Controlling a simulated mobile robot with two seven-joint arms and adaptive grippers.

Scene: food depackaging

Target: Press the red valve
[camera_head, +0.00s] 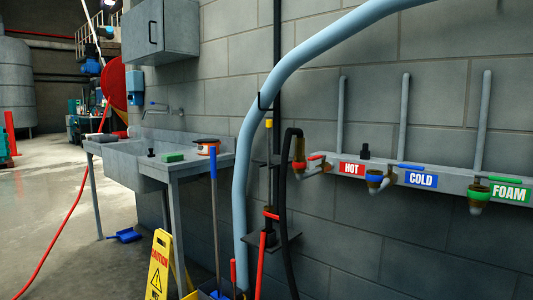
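The red valve (317,157) has a small red lever just left of the red HOT label (352,169) on the grey wall rail. A brass fitting with a red ring (299,165) sits beside it, with a black hose at its left. The blue valve (375,175) is by the COLD label (421,180). The green valve (479,191) is by the FOAM label (509,193). Neither of my grippers shows in the head view.
A thick light-blue pipe (243,160) and a black hose (284,200) run left of the valves. A yellow caution sign (159,265) and blue-handled tool (214,200) stand below. A sink bench (125,160) is at left. Open floor (40,200) lies beyond.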

